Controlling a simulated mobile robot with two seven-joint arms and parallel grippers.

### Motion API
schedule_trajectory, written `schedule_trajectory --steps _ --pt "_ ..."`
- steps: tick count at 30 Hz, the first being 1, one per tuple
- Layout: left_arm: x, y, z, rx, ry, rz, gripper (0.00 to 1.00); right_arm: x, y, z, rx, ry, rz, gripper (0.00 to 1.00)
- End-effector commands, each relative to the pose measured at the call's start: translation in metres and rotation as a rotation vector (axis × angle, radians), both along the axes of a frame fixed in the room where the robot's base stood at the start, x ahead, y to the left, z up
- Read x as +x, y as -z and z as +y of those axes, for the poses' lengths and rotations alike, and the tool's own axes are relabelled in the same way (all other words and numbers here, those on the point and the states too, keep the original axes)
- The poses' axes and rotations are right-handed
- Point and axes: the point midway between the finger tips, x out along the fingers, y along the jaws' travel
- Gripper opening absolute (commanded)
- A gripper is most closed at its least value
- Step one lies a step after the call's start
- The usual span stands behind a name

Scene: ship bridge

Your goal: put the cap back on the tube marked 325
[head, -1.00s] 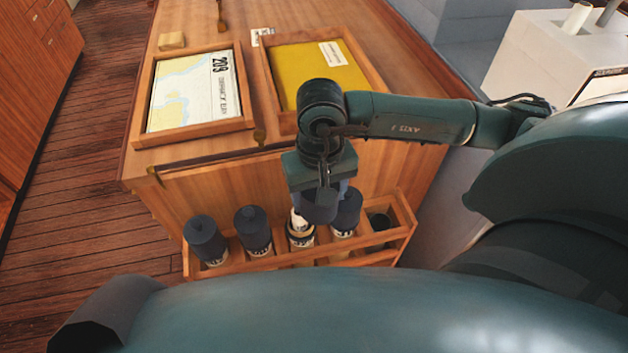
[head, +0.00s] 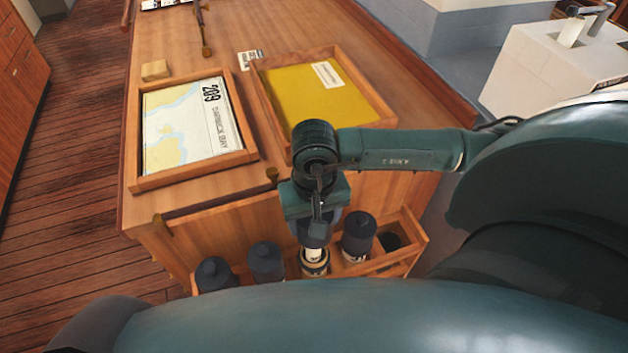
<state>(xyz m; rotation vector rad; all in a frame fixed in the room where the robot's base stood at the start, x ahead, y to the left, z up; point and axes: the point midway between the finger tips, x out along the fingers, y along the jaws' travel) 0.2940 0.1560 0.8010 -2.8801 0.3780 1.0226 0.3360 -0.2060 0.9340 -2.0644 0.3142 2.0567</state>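My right gripper (head: 315,228) points down over the tube rack and is shut on a dark cap (head: 314,240), which the fingers partly hide. Directly below is an uncapped tube (head: 314,269) with a pale rolled chart (head: 314,255) sticking out of its top. The cap appears just above or around the end of the roll; I cannot tell whether they touch. The tube stands in the wooden rack (head: 412,250) on the chart table's front. Its marking is too small to read. My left gripper is out of view.
Dark-capped tubes stand left (head: 265,262), far left (head: 213,274) and right (head: 359,236) of the open one. The rack's right end slot (head: 389,242) looks empty. The chart table (head: 180,55) carries a framed chart (head: 190,120) and a yellow folder in a tray (head: 322,98).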

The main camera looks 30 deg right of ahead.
Motion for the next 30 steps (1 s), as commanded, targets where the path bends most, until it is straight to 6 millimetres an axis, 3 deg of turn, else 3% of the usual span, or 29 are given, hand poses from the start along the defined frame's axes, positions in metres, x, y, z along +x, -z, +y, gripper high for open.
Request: schedule_trajectory --steps 12,30 --pt "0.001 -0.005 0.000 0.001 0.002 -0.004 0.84 -0.001 0.033 0.000 0.001 -0.001 0.003 0.39" --pt "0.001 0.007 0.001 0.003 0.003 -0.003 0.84 0.000 0.035 0.000 0.000 -0.001 0.000 0.39"
